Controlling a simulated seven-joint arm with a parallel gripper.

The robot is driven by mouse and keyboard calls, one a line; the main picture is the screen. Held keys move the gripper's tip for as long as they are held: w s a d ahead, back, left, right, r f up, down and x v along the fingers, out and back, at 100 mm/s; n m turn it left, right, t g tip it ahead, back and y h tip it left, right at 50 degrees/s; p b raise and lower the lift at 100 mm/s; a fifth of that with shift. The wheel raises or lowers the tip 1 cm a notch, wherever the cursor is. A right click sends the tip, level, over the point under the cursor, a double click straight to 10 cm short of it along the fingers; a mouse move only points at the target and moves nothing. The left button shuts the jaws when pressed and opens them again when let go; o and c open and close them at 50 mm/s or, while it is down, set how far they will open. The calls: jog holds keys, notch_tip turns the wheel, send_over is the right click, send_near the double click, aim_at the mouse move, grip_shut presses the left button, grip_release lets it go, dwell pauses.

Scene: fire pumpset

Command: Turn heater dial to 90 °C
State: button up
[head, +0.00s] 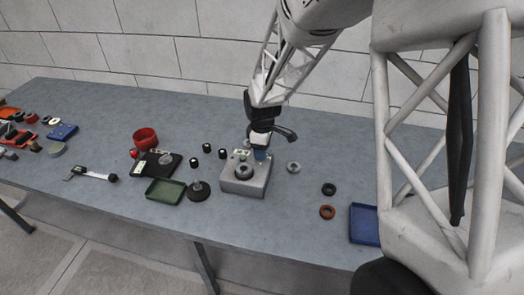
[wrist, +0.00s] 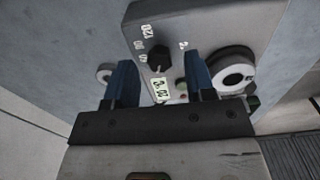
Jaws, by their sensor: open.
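The heater is a grey box (head: 245,178) on the table, left of my arm; a dark ring sits on its top. In the wrist view its panel (wrist: 181,38) carries a black dial (wrist: 158,58) with printed numbers around it, one reading like 120. A small lit display (wrist: 161,89) sits below the dial; its digits are hard to read. My gripper (head: 262,156) is at the heater's back edge. In the wrist view its two blue fingers (wrist: 160,68) are apart, with the dial between and just beyond them. I cannot tell any contact or the dial's setting.
A ring (head: 293,167) lies right of the heater; dark (head: 329,188) and orange (head: 327,212) rings lie further right, near a blue tray (head: 364,223). A dark stand (head: 199,192), green tray (head: 166,191) and black scale (head: 157,163) are left. A caliper (head: 90,175) lies further left.

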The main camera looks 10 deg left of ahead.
jog(key=shift+f, duration=0.55)
jog(key=c, duration=0.9)
